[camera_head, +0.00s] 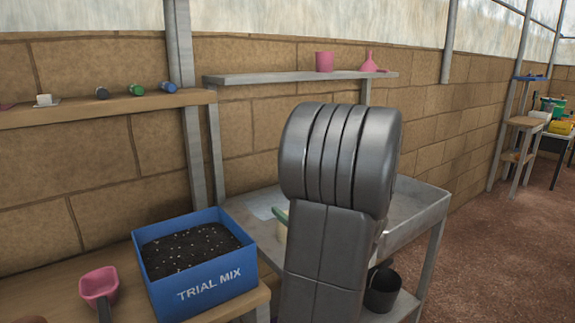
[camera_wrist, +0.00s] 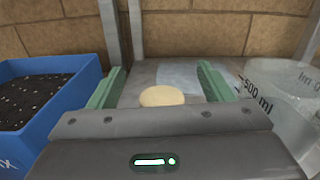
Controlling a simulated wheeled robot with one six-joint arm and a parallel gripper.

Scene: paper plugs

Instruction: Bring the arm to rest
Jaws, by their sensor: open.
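My arm (camera_head: 325,230) is raised in the middle of the head view and hides much of the metal bench behind it. In the wrist view my gripper (camera_wrist: 162,88) shows two green fingers spread wide apart. A pale yellowish round thing (camera_wrist: 162,96) shows between the fingers, partly hidden by the gripper body. I cannot tell what it is or how far below the fingers it lies. In the head view only a bit of one green finger (camera_head: 281,215) shows left of my arm.
A blue box marked TRIAL MIX (camera_head: 205,283) holds dark soil at left, beside a pink scoop (camera_head: 99,284). A clear measuring jug (camera_wrist: 268,108) stands close right of the gripper in the wrist view. The metal bench (camera_head: 420,205) has a raised rim. A black bucket (camera_head: 382,291) sits below.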

